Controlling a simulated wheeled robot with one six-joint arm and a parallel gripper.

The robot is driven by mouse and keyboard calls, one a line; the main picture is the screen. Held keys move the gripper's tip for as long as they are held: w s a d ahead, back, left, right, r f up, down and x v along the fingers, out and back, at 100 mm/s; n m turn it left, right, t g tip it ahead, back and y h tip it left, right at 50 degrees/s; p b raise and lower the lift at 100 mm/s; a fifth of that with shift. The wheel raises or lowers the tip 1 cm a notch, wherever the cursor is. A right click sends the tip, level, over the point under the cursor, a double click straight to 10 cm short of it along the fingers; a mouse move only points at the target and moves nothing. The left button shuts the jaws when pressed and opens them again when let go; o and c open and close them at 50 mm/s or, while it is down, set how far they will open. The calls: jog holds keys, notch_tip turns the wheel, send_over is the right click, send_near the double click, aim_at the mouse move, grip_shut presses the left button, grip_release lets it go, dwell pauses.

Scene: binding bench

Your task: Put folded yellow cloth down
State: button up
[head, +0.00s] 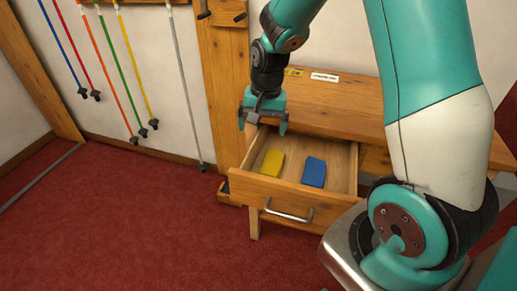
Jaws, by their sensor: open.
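A folded yellow cloth (272,163) lies flat inside the open drawer (331,209), in its left part. My gripper (263,128) is above the drawer's back left part, pointing down. Its fingers are apart with nothing between them. The yellow cloth lies below the gripper and apart from it.
A folded blue cloth (314,172) lies in the drawer to the right of the yellow one. The wooden bench top (345,105) is above the drawer, with a small white label (324,77) at its back. Several coloured poles (128,65) hang at the left wall. The red floor (120,215) is clear.

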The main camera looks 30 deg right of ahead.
jog(key=s+a+r+n+y, duration=0.2)
jog(key=s+a+r+n, duration=0.5)
jog(key=s+a, duration=0.3)
jog(key=s+a+r+n+y, duration=0.1)
jog(key=s+a+r+n, duration=0.65)
jog(key=s, duration=0.45)
jog(key=shift+w+r+p, duration=0.2)
jog(key=shift+r+p, duration=1.2)
jog(key=shift+w+r+p, duration=0.15)
jog(key=shift+r+p, duration=1.2)
jog(key=shift+p, duration=0.05)
jog(key=shift+c, duration=0.2)
